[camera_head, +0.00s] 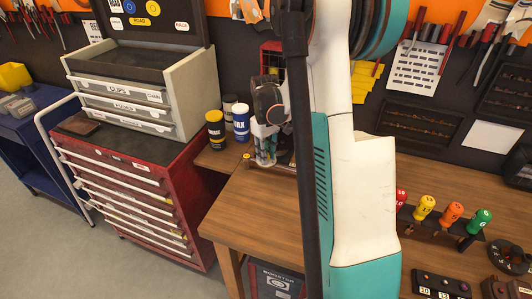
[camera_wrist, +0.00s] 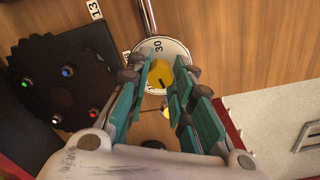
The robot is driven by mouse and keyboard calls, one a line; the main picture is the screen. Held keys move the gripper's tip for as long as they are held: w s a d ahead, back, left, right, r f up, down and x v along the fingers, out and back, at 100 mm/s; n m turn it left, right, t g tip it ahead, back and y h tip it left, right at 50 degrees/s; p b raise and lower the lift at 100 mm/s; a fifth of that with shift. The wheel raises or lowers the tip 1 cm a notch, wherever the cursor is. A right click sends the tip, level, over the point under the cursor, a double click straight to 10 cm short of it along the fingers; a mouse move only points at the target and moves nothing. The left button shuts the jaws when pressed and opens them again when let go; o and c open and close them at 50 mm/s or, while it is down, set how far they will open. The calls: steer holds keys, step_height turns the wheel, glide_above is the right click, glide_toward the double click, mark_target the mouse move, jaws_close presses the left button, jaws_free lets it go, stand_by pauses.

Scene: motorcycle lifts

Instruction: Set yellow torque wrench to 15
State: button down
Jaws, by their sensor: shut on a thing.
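The yellow torque wrench shows in the wrist view as a round yellow knob (camera_wrist: 158,73) at the centre of a pale dial (camera_wrist: 178,52). The number 30 is readable on the dial above the knob, and a dark mark shows on the knob's lower side. My gripper (camera_wrist: 163,80) has its teal-padded fingers on both sides of the knob and is shut on it. The dial's lower part is hidden by the fingers. In the head view my gripper (camera_head: 265,150) is small, at the back left of the wooden bench, and the knob is hard to make out there.
A dark toothed disc (camera_wrist: 65,82) with coloured lights lies left of the dial. Black and blue cans (camera_head: 241,122) stand near my gripper. A red tool cabinet (camera_head: 130,190) is at left. Colour-handled tools (camera_head: 452,212) stand at the bench's right. The bench front (camera_head: 265,215) is clear.

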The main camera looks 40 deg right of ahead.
steer(key=m+b, duration=0.1)
steer(key=m, duration=0.3)
steer(key=shift+m, duration=2.8)
steer(key=c, duration=1.4)
jaws_free()
steer(key=shift+o, duration=0.2)
steer(key=shift+r, duration=0.1)
step_height(320, 180, up, 12)
